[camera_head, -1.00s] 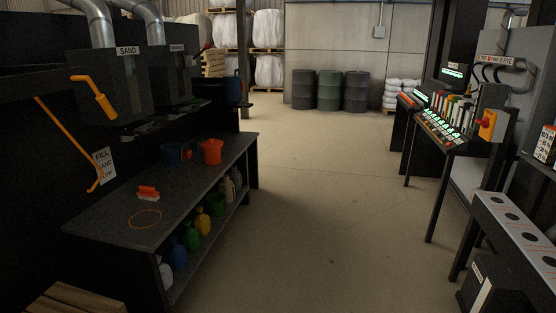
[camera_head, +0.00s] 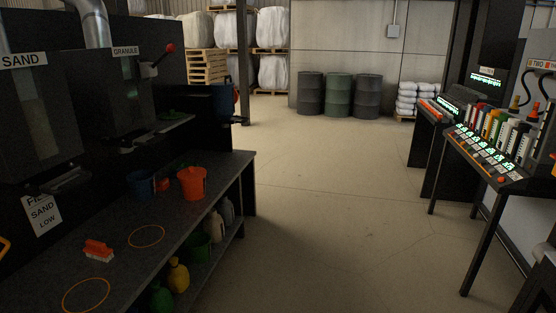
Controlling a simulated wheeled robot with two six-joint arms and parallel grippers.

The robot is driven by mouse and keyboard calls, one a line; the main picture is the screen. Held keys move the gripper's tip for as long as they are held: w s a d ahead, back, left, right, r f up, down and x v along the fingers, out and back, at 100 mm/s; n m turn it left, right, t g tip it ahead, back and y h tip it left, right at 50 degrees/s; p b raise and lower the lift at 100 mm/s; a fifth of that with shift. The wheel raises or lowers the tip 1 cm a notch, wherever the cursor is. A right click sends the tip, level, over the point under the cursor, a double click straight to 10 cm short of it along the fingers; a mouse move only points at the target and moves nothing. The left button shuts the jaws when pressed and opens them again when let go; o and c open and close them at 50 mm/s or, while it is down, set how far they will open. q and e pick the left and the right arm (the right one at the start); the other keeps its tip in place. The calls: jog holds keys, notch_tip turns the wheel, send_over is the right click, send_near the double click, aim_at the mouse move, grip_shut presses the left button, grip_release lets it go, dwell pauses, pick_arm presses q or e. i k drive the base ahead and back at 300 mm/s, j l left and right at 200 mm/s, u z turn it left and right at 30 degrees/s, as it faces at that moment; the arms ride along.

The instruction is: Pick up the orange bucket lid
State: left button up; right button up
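An orange bucket (camera_head: 192,185) stands upright on the dark workbench (camera_head: 200,222) at the left. A small red-orange piece (camera_head: 162,184) lies between it and a blue bucket (camera_head: 142,186); I cannot tell whether this piece is the orange bucket lid. A green item (camera_head: 168,168) lies behind the buckets, partly hidden.
A red-orange brush with pale bristles (camera_head: 98,249) lies on the bench near orange rings (camera_head: 147,236). Bottles (camera_head: 178,275) stand on the shelf below. A control console (camera_head: 490,155) stands at the right. The floor (camera_head: 330,220) between is clear.

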aim_at(192, 173)
jog(key=i, duration=1.65)
jog(key=i+l+u, duration=0.1)
jog(key=i+u, duration=0.2)
jog(key=i, duration=0.25)
jog(key=i+l+u, duration=0.2)
jog(key=i+u, duration=0.15)
jog(key=i, duration=0.2)
jog(key=i+l+u, duration=0.3)
jog(key=i+l, duration=0.1)
jog(key=i, duration=0.1)
